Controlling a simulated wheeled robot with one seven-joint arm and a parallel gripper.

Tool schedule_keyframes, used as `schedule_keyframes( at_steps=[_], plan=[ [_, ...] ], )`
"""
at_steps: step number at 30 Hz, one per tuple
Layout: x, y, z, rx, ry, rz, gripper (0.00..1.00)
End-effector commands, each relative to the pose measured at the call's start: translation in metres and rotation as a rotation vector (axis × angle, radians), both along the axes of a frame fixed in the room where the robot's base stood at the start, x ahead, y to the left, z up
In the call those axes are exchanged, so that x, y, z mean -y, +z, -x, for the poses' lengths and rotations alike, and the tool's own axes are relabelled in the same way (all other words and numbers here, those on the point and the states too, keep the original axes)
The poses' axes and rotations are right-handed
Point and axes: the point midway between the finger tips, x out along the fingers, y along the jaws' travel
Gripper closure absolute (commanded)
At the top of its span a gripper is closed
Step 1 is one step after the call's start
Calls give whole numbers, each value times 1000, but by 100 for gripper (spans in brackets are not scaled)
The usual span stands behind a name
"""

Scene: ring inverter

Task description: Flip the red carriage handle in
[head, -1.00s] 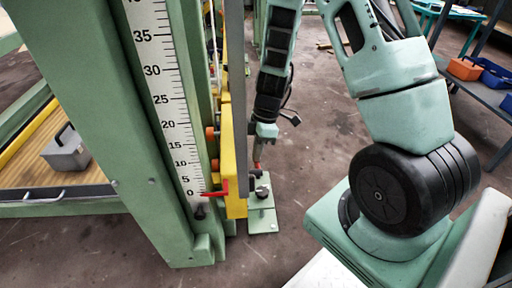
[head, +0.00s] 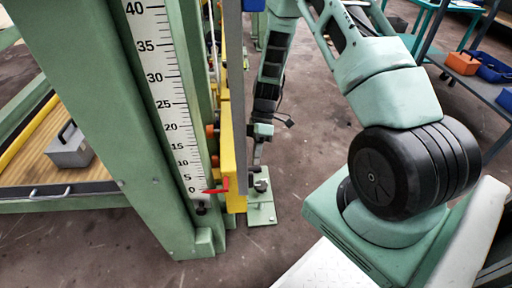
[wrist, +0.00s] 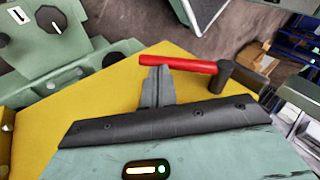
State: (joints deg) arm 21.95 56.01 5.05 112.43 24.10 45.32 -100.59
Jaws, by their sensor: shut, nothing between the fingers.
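The red carriage handle (wrist: 178,63) lies crosswise in the wrist view, over the yellow carriage plate (wrist: 60,140). A black bracket (wrist: 240,78) holds its right end. My gripper (wrist: 158,72) is shut and empty. Its fingertips are right at the left part of the red bar; I cannot tell whether they touch it. In the head view, my gripper (head: 256,158) is low beside the yellow carriage (head: 233,160), and the red bar cannot be made out there.
A green post with a white scale (head: 165,100) and a red pointer (head: 217,188) stands left of the carriage. A green foot plate (head: 261,213) is on the floor below. A grey-green block with black knobs (wrist: 62,55) is at upper left in the wrist view.

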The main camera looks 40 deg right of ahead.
Motion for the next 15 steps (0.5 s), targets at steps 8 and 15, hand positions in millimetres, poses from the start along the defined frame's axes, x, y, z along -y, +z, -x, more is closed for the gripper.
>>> schedule_keyframes(
  at_steps=[8, 15],
  plan=[
    [-6, -20, 8, -219, -2, -150, 100],
    [-11, -31, 17, -378, -1, -257, 100]
  ],
)
